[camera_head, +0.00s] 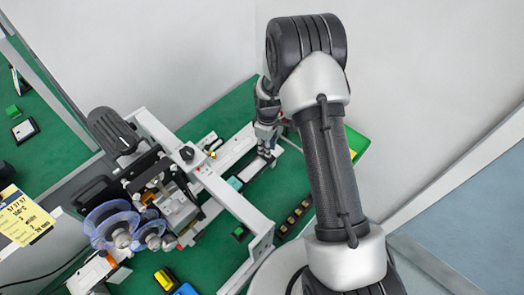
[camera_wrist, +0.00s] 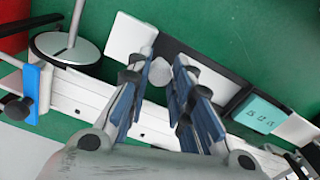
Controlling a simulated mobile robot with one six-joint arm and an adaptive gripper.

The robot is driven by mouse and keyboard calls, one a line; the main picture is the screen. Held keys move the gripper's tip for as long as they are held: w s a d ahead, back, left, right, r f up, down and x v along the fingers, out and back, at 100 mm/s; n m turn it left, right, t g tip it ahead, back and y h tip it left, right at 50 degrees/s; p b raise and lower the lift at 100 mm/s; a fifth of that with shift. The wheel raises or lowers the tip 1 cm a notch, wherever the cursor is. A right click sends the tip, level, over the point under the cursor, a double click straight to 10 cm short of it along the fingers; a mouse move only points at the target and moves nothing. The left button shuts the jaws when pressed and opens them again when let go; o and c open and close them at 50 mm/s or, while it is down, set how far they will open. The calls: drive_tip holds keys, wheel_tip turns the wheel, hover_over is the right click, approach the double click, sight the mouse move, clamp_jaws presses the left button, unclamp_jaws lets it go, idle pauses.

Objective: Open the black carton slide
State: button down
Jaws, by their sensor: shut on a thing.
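My gripper (camera_wrist: 166,62) points down at the white rail assembly, with its two blue-padded fingers around a small pale knob (camera_wrist: 161,73). It is shut on this knob, which the fingers partly hide. The black carton slide (camera_wrist: 212,78) runs beside the knob as a dark strip, between a white plate (camera_wrist: 130,37) and a teal carton (camera_wrist: 259,112) with dark marks. In the head view my gripper (camera_head: 266,150) is low over the same rail, close to the teal carton (camera_head: 235,183). How far the slide stands open is not clear.
A white-framed labelling machine (camera_head: 180,205) with blue reels stands at the left. A row of brown boxes (camera_head: 294,217) lies right of the rail. A round metal base with a post (camera_wrist: 66,47) stands close to my gripper. Green mat (camera_wrist: 255,40) is free behind the slide.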

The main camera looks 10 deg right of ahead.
idle(0.3)
drive_tip(key=c, duration=1.4)
unclamp_jaws()
wheel_tip(320, 180, up, 12)
